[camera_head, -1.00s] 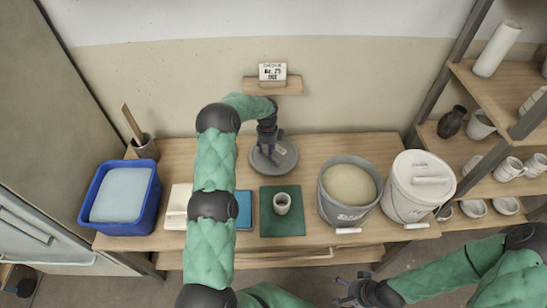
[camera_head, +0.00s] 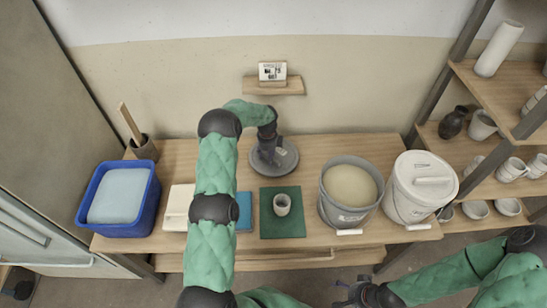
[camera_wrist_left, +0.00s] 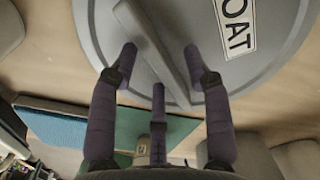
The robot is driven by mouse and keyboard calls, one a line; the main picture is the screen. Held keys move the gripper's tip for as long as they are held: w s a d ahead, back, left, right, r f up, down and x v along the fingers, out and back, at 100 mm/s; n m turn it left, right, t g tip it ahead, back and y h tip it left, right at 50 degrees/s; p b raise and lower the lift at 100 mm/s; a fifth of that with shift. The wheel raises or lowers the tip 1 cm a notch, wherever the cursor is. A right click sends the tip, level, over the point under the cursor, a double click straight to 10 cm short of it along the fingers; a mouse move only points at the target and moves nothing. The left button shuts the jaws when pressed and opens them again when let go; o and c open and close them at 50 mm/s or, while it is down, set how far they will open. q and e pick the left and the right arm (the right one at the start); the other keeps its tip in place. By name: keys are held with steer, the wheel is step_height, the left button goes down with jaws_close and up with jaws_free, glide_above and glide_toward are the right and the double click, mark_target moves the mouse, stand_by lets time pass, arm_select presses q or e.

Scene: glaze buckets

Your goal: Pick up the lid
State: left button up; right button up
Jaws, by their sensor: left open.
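The grey round lid (camera_head: 290,165) lies flat on the back of the wooden table. In the left wrist view the lid (camera_wrist_left: 265,65) carries a raised bar handle (camera_wrist_left: 158,45) and a white label (camera_wrist_left: 237,25) reading "OAT". My left gripper (camera_head: 269,160) is open just over the lid. In the left wrist view its fingers (camera_wrist_left: 160,62) stand on either side of the handle, apart from it as far as I can see. My right gripper (camera_head: 352,292) is low at the front, in front of the table, partly cut off, and its jaws are unclear.
A small cup (camera_head: 282,204) stands on a green mat (camera_head: 293,228). An open grey bucket (camera_head: 340,214) and a lidded white bucket (camera_head: 408,205) stand to the right. A blue tub (camera_head: 146,212) is at the left. A small wall shelf (camera_head: 268,88) is behind the lid.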

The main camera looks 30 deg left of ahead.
arm_select(q)
jaws_close()
steer(key=shift+r, duration=0.1)
stand_by(0.4)
